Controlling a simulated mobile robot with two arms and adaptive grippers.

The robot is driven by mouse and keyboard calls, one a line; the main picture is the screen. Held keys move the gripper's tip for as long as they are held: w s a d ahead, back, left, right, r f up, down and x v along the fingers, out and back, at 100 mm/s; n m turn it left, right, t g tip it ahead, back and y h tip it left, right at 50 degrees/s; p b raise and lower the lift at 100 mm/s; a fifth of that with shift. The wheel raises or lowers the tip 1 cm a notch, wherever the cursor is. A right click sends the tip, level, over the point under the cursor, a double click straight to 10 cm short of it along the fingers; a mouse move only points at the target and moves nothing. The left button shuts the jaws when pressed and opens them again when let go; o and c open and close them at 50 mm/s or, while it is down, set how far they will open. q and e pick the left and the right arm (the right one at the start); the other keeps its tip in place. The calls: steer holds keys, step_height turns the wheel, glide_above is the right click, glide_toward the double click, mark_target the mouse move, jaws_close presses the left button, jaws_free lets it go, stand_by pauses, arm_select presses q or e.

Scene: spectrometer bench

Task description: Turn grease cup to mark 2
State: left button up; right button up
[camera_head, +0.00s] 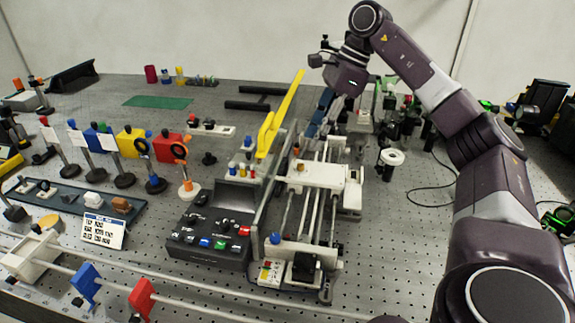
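My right gripper (320,112) comes in from the right side and points down over the far end of the rail stage (318,190). Its fingers are small and dark here and blend with the parts behind them, so I cannot tell if they are open or shut. I cannot pick out the grease cup or its marks for sure. A small orange knob (299,166) sits on the white carriage of the stage. A blue knob (275,238) sits at the stage's near end. My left gripper is not in view.
A yellow upright piece (281,118) stands left of the stage by a clear panel. A black control box (210,240) is at front left. A white-topped round mount (391,158) stands right of the stage. Several posted optics fill the left side.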

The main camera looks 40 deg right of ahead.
mark_target(301, 165)
steer(key=x, duration=0.7)
steer(key=shift+s+f, duration=0.15)
steer(key=shift+f, duration=0.1)
steer(key=shift+c, duration=0.2)
jaws_close()
